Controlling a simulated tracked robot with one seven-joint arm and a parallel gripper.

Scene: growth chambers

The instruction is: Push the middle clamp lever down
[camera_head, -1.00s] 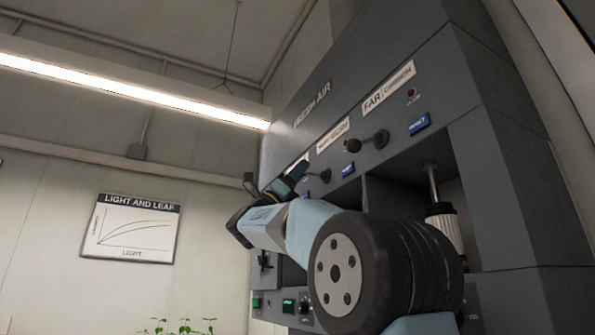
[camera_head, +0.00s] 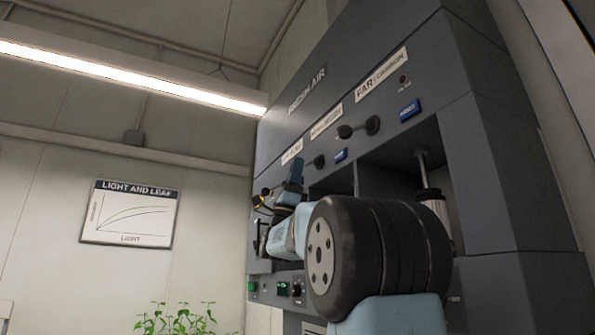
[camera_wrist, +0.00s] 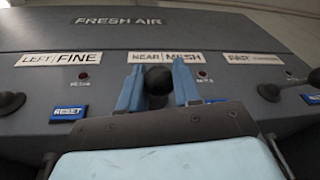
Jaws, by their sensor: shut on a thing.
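The middle clamp lever, under the NEAR / MESH label (camera_wrist: 167,57), shows in the wrist view as a black round knob (camera_wrist: 158,80) pointing at the camera. My gripper (camera_wrist: 158,88) has its two blue fingers on either side of that knob, shut on it. The rest of that lever is hidden behind the knob. In the head view my gripper (camera_head: 294,172) is at the panel, left of the lever's dark pivot (camera_head: 319,161); the knob cannot be made out there.
Blue RESET buttons (camera_wrist: 68,113) sit beside the levers. An open recess with a piston (camera_head: 424,170) lies below the panel.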

